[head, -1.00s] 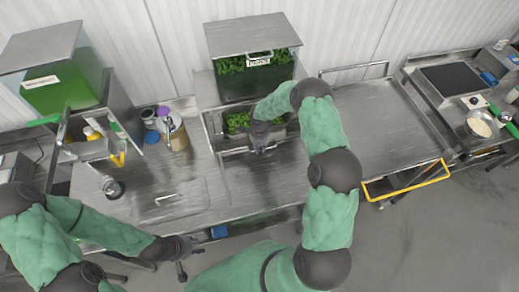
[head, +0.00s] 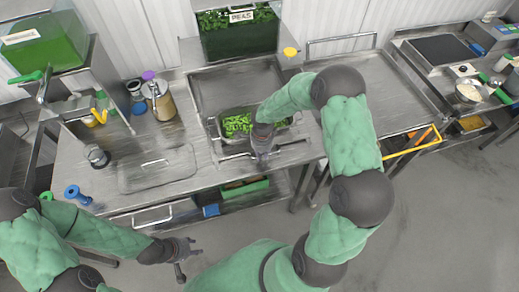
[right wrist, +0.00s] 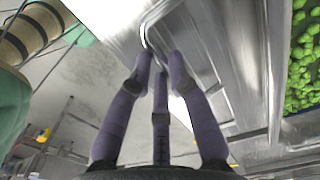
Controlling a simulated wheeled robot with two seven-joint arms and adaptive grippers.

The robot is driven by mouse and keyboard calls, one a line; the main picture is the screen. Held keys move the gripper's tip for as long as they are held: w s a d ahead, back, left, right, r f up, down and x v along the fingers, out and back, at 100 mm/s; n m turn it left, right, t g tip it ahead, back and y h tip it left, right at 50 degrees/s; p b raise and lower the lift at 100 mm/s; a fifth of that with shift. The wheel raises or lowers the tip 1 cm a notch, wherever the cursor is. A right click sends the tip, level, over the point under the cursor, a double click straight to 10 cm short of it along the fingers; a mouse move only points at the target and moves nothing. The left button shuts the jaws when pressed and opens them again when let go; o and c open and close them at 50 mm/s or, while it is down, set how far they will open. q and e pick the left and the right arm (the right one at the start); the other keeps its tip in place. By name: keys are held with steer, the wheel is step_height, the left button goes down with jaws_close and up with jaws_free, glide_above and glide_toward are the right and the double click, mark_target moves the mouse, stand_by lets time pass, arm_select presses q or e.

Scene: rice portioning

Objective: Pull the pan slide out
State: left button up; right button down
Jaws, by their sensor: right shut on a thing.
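The pan slide (head: 232,90) stands out toward me from under the peas dispenser (head: 240,38). A steel pan (head: 212,128) with green peas (head: 237,124) sits at its front end. My right gripper (head: 263,160) is at the front of the slide, shut on its bar handle (head: 292,142). In the right wrist view, the fingers (right wrist: 160,62) close around the metal handle (right wrist: 147,32), with peas at the right edge. The hand hides the handle's middle. My left gripper (head: 182,258) is empty, fingers apart, in front of the counter.
A flat lid with a handle (head: 157,170) lies on the counter left of the slide. Jars (head: 160,100) stand behind it. A steel cart (head: 370,90) with a yellow bar stands to the right. The floor in front is clear.

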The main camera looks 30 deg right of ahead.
steer(key=shift+s+a, duration=0.2)
steer(key=shift+s, duration=0.45)
steer(key=c, duration=1.2)
jaws_free()
steer(key=shift+o, duration=0.2)
steer(key=shift+r, duration=0.1)
step_height(320, 180, up, 12)
